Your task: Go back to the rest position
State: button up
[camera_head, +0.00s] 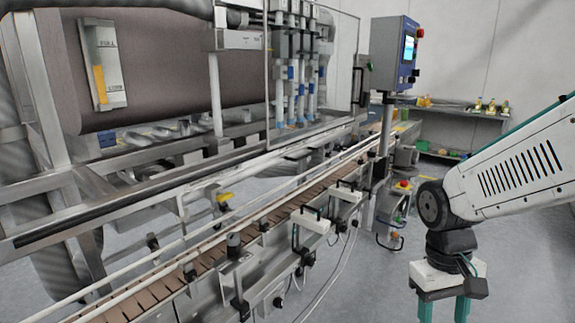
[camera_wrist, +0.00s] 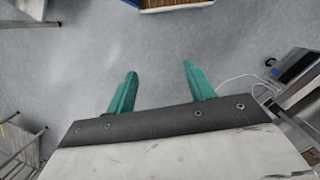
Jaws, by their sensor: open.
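My gripper (camera_head: 443,309) hangs from the end of my white arm at the lower right of the head view, pointing down over the grey floor. Its two green fingers also show in the wrist view (camera_wrist: 158,85), spread apart with only floor between them. It is open and empty and touches nothing. The fingertips are cut off by the lower edge of the head view. The piston filler (camera_head: 150,80) stands to the left, apart from my gripper, with its conveyor (camera_head: 190,270) running diagonally past.
A blue control box (camera_head: 394,55) with a screen stands on a post beyond the conveyor. A shelf table (camera_head: 455,112) with bottles and small items is at the back right. White cables hang below the conveyor's side. Open floor (camera_head: 530,255) lies around my gripper.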

jog(key=s+r+m+t+y, duration=0.1)
jog(key=s+r+t, duration=0.2)
jog(key=s+r, duration=0.7)
jog(key=shift+s+a+t, duration=0.15)
jog(key=shift+s+t, duration=0.1)
jog(key=shift+t, duration=0.05)
jog(key=shift+r, duration=0.1)
